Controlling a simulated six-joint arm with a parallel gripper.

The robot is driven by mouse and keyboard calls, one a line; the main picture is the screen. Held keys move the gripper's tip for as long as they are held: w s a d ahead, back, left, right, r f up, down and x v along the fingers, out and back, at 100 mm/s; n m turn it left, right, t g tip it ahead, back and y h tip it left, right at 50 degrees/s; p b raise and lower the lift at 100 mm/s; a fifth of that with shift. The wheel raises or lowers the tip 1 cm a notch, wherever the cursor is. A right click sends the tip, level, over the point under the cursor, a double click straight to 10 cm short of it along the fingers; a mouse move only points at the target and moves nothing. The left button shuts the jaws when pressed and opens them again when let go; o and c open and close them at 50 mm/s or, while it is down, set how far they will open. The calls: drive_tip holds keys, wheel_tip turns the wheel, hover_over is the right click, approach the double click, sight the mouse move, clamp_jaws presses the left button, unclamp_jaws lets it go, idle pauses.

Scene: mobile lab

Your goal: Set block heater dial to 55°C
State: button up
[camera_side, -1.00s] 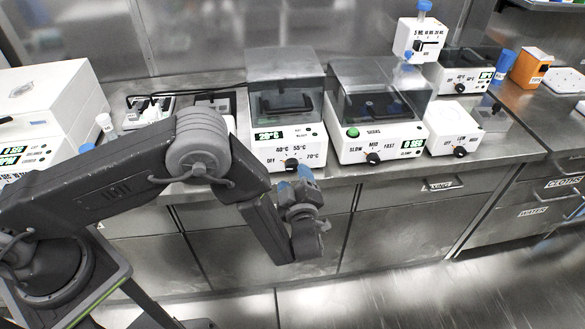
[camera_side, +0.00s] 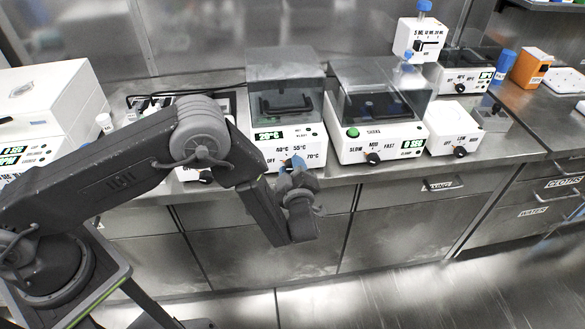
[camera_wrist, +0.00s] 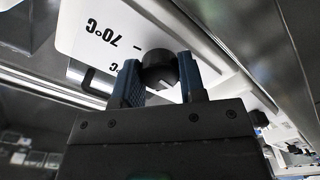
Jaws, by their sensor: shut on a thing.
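The block heater (camera_side: 260,140) is the white unit with a clear lid at the middle of the bench. My gripper (camera_side: 294,164) is at the lower front of this panel and covers the dial in the side view. In the wrist view the black dial (camera_wrist: 158,68) sits between the blue fingertips of my gripper (camera_wrist: 160,82), which are shut on it. An upside-down 70°C label (camera_wrist: 102,32) shows beside it.
A shaker (camera_side: 380,140) with SLOW, MID and FAST marks stands close to the right. A smaller white unit (camera_side: 452,130) stands beyond it. A white machine (camera_side: 45,95) is at the far left. Drawers and open floor lie below the bench edge.

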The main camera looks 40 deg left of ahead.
drive_tip(key=shift+c, duration=1.4)
drive_tip(key=shift+m, duration=0.4)
drive_tip(key=m, duration=2.1)
drive_tip(key=shift+f, duration=0.1)
drive_tip(key=o, duration=0.9)
